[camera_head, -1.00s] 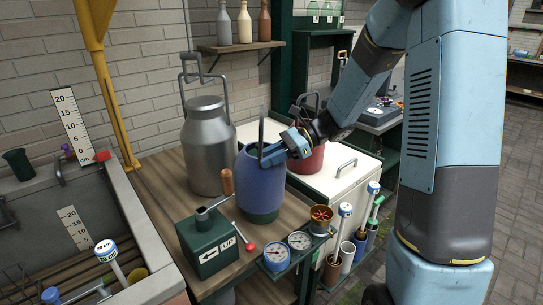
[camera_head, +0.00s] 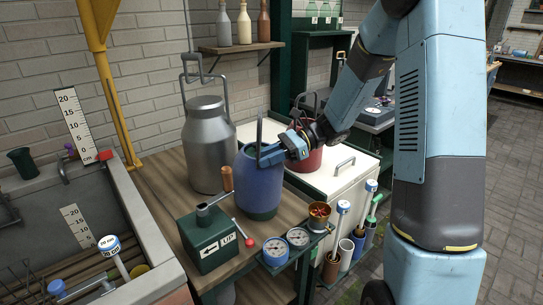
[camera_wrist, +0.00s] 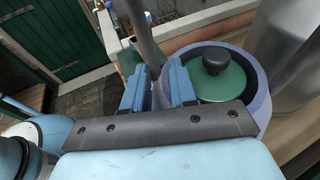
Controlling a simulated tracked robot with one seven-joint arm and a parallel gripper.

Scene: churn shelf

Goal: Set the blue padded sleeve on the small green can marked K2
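The blue padded sleeve (camera_head: 258,182) stands upright on the wooden bench. A dark green band (camera_head: 262,215) shows below its lower edge. In the wrist view the sleeve's blue rim (camera_wrist: 262,82) surrounds a green lid (camera_wrist: 222,82) with a black knob, so the sleeve sits around a green can. No K2 mark is readable. A grey upright strap (camera_head: 259,131) rises from the sleeve's rim. My gripper (camera_head: 270,156) is at this rim, and its fingers (camera_wrist: 159,88) are close together with the strap between them. The exact contact is partly hidden.
A tall grey metal churn (camera_head: 205,150) stands close behind left. A green box marked UP (camera_head: 210,245) with a crank and gauges (camera_head: 276,250) are in front. A red pot (camera_head: 308,158) is behind my gripper on a white cabinet (camera_head: 335,180). A stone sink (camera_head: 130,225) lies left.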

